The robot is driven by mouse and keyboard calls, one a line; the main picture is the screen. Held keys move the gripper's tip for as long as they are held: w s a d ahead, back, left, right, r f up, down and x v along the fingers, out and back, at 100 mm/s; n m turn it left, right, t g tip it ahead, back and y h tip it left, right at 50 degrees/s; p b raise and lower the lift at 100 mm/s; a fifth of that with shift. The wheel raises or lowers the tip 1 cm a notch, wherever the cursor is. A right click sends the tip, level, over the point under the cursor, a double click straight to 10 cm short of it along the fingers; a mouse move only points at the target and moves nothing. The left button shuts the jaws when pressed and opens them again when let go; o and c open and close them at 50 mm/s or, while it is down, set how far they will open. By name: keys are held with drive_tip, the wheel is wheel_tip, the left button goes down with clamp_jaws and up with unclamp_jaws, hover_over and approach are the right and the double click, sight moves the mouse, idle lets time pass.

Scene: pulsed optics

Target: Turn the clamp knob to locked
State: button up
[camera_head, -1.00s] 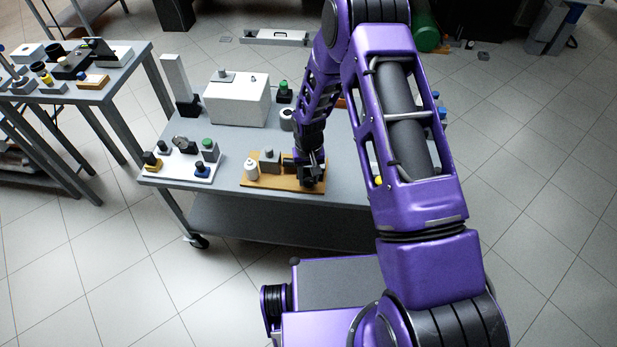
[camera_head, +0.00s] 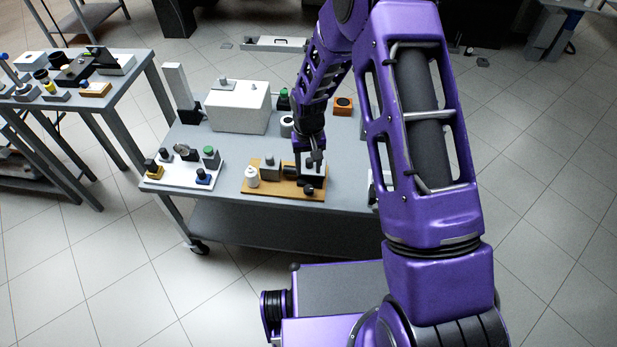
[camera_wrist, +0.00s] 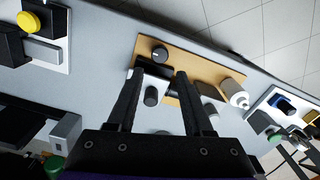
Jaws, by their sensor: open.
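A tan board (camera_head: 285,193) lies at the front edge of the grey cart; it also shows in the wrist view (camera_wrist: 205,68). At its right end is a round black knob (camera_head: 309,190) with a pale mark on top, clear in the wrist view (camera_wrist: 160,53). Beside it, a pale block carries a dark grey upright post (camera_wrist: 152,96), seen between my fingers. A white bottle (camera_head: 252,177) and a grey block (camera_head: 270,168) stand further left on the board. My gripper (camera_wrist: 158,74) is open above the board, its fingertips apart, just short of the black knob in the wrist view.
A white board with several knobs (camera_head: 183,172) lies left on the cart. A large white box (camera_head: 238,107) and a tall pale upright plate (camera_head: 178,87) stand behind. An orange block (camera_head: 343,105) is at the back right. A second bench (camera_head: 120,80) stands left.

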wheel_tip(320, 180, up, 9)
drive_tip(key=shift+p, duration=0.4)
